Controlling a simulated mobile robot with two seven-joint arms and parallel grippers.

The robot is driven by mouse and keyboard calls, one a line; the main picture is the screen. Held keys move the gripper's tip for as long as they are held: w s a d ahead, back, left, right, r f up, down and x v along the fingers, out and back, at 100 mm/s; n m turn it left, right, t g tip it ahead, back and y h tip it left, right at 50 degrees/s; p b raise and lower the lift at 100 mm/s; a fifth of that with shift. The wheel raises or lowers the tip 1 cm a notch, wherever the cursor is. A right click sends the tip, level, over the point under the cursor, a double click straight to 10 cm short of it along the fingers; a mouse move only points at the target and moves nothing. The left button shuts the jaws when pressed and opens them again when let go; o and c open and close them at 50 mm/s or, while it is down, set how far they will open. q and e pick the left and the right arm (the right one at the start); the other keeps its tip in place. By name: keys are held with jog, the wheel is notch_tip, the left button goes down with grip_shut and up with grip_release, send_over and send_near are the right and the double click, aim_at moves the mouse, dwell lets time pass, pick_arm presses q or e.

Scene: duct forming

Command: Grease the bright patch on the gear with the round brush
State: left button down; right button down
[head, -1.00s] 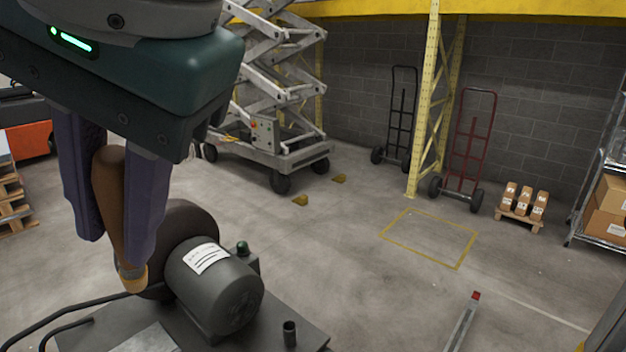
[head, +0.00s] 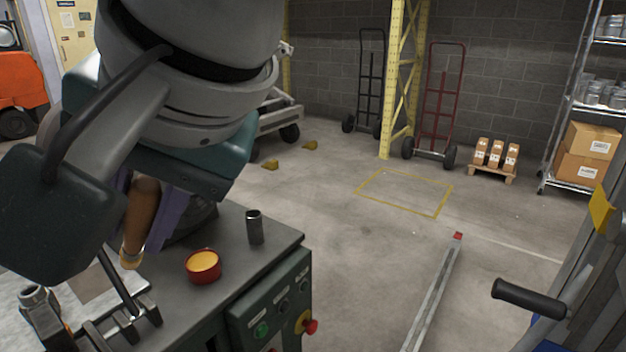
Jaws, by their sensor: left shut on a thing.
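My left gripper (head: 150,226) is at the left, above the grey bench top, with its purple fingers shut on the round brush (head: 141,212). The brush has a brown wooden handle and hangs nearly upright. Its metal band and pale lower end (head: 130,258) point down, left of a red tin (head: 203,274) of yellow-orange grease. The brush end appears apart from the tin. I cannot make out the gear or its bright patch; my left arm covers much of that area. My right gripper is not in view.
A dark metal cup (head: 254,228) stands on the bench (head: 270,238) behind the tin. Metal fittings (head: 125,318) fill the bench's front left. A control panel with a red knob (head: 309,326) is on its side. A black handle (head: 530,298) juts in at right; the floor between is mostly open.

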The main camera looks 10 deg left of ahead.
pick_arm(q)
jog(key=w+a+f+n+y+b, duration=0.1)
jog(key=w+f+b, duration=0.1)
jog(key=f+b, duration=2.15)
jog(key=w+a+f+n+y+b, duration=0.1)
jog(key=w+f+b, duration=0.2)
jog(key=f+b, duration=2.05)
jog(key=w+a+f+b, duration=0.1)
jog(key=w+a+f, duration=0.1)
jog(key=a, duration=0.3)
jog(key=shift+w+a+f+t, duration=0.15)
jog(key=shift+f+t, duration=0.1)
jog(key=shift+t, duration=0.15)
jog(key=shift+w+a, duration=0.25)
jog(key=shift+a, duration=0.45)
